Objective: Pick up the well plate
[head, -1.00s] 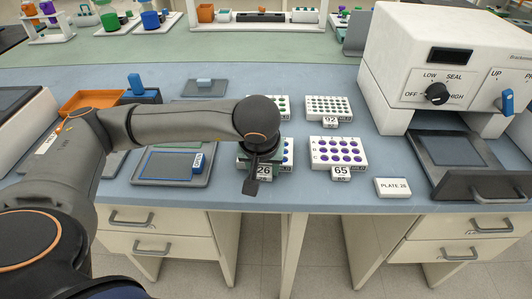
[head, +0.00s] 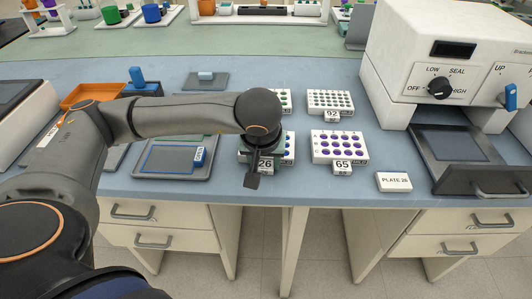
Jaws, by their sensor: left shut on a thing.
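My wrist hides much of this plate and most of the fingers. I cannot tell whether the plate is clear of the bench. A card reading PLATE 26 (head: 394,182) lies near the front edge. My right gripper is not in view.
Plate 65 (head: 338,148) stands close on the right, with plate 92 (head: 331,103) behind it. Another plate (head: 286,101) is partly hidden behind my wrist. The white sealer (head: 440,60) stands at the right, and a grey tray (head: 158,176) lies to the left.

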